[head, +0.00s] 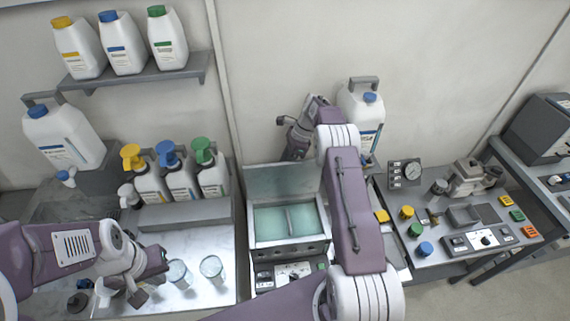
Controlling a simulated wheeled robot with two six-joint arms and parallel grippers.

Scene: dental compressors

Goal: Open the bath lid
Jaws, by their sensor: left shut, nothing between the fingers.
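The bath (290,245) is a grey box in the middle of the head view, with pale green liquid and a thin divider inside. Its lid (275,180) is a grey panel raised at the back edge, so the bath stands open from above. My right arm reaches up past the right side of the bath. My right gripper (290,135) is above and behind the raised lid, near the wall; its fingertips are too unclear to judge. My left gripper (137,296) is shut and empty over the left counter, well apart from the bath.
Two glass beakers (211,268) stand beside my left gripper. Several pump bottles (181,180) stand behind it. A large white jug (362,112) is behind my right arm. A control panel with coloured knobs (425,249) lies to the right.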

